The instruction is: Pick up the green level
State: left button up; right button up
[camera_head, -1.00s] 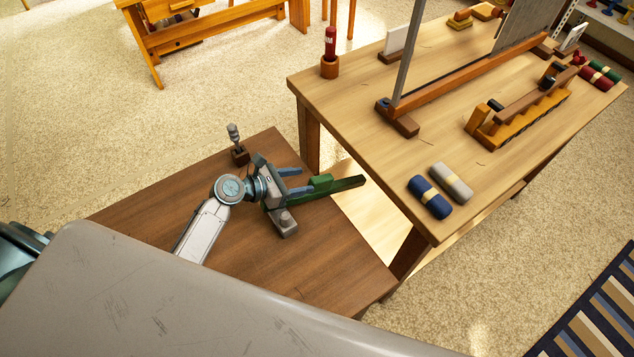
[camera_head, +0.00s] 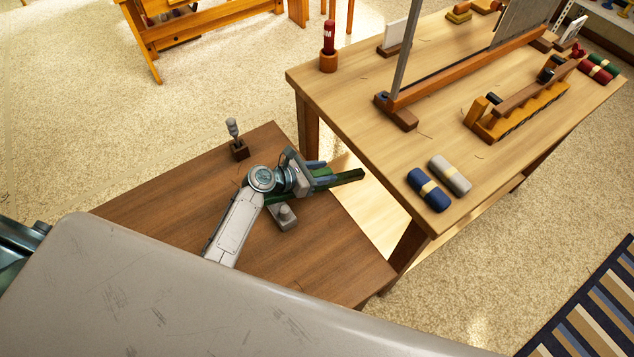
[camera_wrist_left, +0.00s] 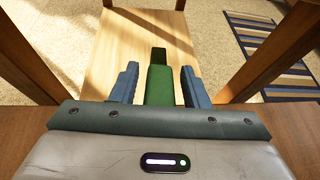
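The green level (camera_head: 348,177) is a long dark green bar on the brown low table, with its far end reaching past the table's right edge. My left gripper (camera_head: 325,173) is over it and hides its middle and near part. In the left wrist view, the green level (camera_wrist_left: 159,88) runs lengthwise between the two blue fingers of my left gripper (camera_wrist_left: 159,70). The fingers are apart, with a gap on each side of the level. My right gripper is not in view.
On the brown table (camera_head: 180,205), a grey block with a knob (camera_head: 285,217) sits close beside my left gripper, and a small grey tool in a brown block (camera_head: 236,142) stands behind. A taller wooden table (camera_head: 350,105) with blue and grey rolls adjoins at right.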

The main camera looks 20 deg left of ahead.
pick_arm(q)
grip_shut()
jog(key=shift+r, duration=0.1)
